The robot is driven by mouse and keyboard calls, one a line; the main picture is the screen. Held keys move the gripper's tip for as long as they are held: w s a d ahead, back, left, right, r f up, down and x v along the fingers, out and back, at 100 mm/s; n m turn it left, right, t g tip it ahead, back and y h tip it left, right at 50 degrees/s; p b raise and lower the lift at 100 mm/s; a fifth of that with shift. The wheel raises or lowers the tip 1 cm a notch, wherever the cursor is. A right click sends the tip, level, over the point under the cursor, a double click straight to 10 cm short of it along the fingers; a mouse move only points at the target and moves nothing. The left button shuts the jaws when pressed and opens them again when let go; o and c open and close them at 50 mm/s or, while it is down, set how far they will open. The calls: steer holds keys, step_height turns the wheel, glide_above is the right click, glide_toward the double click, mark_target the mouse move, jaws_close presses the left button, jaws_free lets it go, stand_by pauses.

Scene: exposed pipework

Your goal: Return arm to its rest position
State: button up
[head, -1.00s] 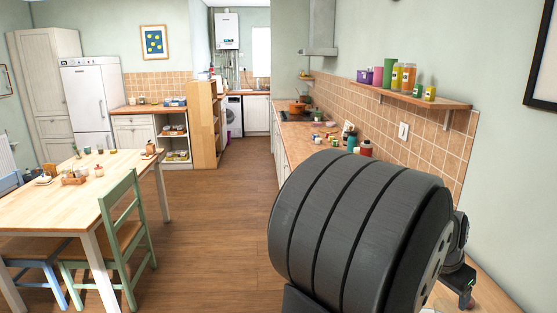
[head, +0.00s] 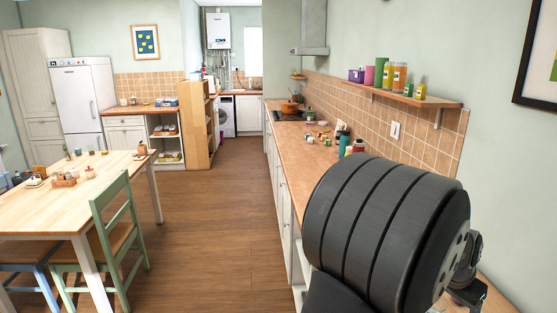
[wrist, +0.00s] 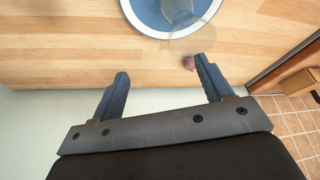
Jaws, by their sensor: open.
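My gripper (wrist: 162,76) is open in the wrist view, with its two dark blue fingers spread apart and nothing between them. Beyond the fingertips is a light wooden surface (wrist: 60,45). A blue plate with a white rim (wrist: 135,14) lies on it at the top of the view. A clear, glass-like object (wrist: 195,38) overlaps the plate's near edge. A small pinkish thing (wrist: 188,64) shows beside the right fingertip, too small to identify. In the head view my black arm link fills the lower right and hides part of the counter.
A long wooden counter (head: 312,155) runs along the right wall, with jars and a pan towards the back. A shelf (head: 425,101) with containers hangs above it. A dining table (head: 105,185) and green chair (head: 120,245) stand left. The wooden floor (head: 215,220) between is clear.

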steer(key=s+d+r, duration=0.1)
steer(key=s+r, duration=0.4)
steer(key=s, duration=0.3)
steer(key=s+d+f+m+g, duration=0.1)
steer(key=s+d+m, duration=0.2)
steer(key=s+d, duration=0.3)
steer(key=s+d+m+g, duration=0.1)
steer(key=s+d+m, duration=0.15)
steer(key=s, duration=0.65)
steer(key=w+d+f, duration=0.3)
steer(key=w+f, duration=0.6)
steer(key=w, duration=0.2)
steer(key=shift+w, duration=0.4)
steer(key=o, duration=0.6)
steer(key=w+a+r+n+y, duration=0.1)
steer(key=w+a+r+y, duration=0.3)
steer(key=w+a+r, duration=1.05)
steer(key=f, duration=0.6)
steer(key=d+f, duration=0.1)
steer(key=f, duration=0.2)
